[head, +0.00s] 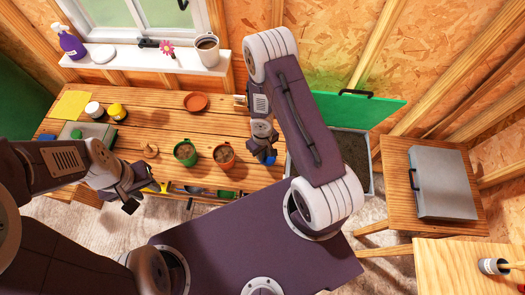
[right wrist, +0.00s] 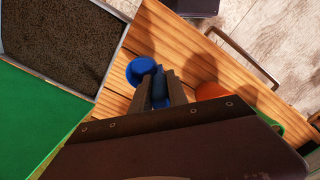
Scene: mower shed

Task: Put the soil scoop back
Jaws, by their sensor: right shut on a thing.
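The soil scoop, of which I see only blue parts, shows at the right gripper in the head view (head: 267,159) and in the right wrist view (right wrist: 138,69). My right gripper (right wrist: 160,82) is shut on it above the bench's right end, beside the soil bin. The fingers hide much of the scoop. The soil bin (head: 371,183) holds dark soil, and its green lid (head: 365,111) stands open. The bin also shows in the right wrist view (right wrist: 112,84). My left gripper (head: 138,196) is by the bench's front edge; its fingers are too unclear to judge.
Green (head: 186,153) and orange (head: 224,156) soil-filled pots stand left of the right gripper. A grey case (head: 446,184) rests on a side table. The bench's middle (head: 160,123) has free room.

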